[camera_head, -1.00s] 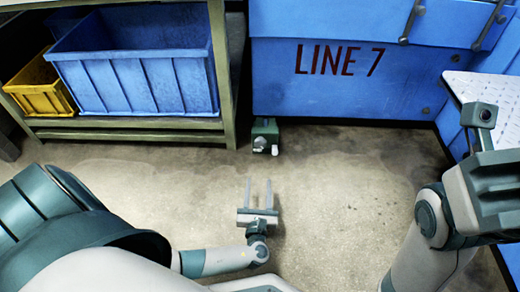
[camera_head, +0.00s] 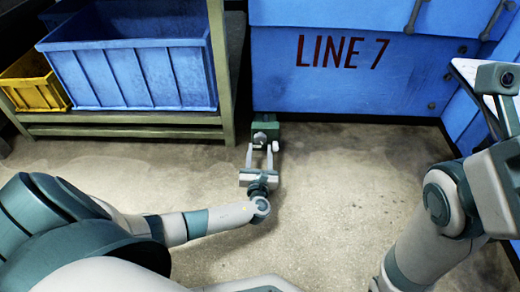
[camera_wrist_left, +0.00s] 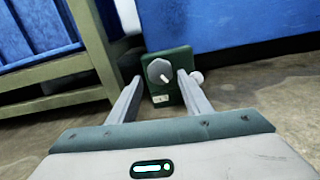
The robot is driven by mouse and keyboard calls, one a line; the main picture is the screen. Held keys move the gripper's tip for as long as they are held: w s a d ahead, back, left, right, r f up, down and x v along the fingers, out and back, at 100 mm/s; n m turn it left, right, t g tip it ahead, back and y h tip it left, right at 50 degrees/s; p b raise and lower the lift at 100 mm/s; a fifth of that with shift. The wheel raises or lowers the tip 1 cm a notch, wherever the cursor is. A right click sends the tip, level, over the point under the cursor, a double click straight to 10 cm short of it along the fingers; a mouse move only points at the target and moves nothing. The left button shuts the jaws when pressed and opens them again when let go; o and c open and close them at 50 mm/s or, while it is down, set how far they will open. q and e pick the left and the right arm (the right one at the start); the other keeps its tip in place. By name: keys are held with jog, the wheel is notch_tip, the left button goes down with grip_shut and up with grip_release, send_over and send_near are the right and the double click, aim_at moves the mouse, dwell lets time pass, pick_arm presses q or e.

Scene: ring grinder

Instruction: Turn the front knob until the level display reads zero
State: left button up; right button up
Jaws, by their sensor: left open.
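A small dark green box (camera_head: 265,128) stands low on the floor in front of the blue machine. In the left wrist view the box (camera_wrist_left: 181,98) carries a grey, many-sided front knob (camera_wrist_left: 158,69) with a pale pointer. A second, white round knob (camera_wrist_left: 197,77) sticks out at its right side. A small pale label or display (camera_wrist_left: 160,99) sits below the front knob; its reading is too small to tell. My left gripper (camera_head: 260,148) is open, pointing at the box. In the wrist view its fingers lie left and right of the front knob, with no clear contact.
The blue machine (camera_head: 340,85) marked LINE 7 rises behind the box. My right arm is at the right. Bare floor (camera_head: 340,180) lies between.

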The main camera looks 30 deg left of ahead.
aim_at(260, 141)
pick_arm(q)
jog(key=b+x, duration=0.1)
jog(key=x, duration=0.2)
jog(key=shift+w+a, duration=0.2)
jog(key=c, duration=0.8)
jog(key=shift+r, duration=0.1)
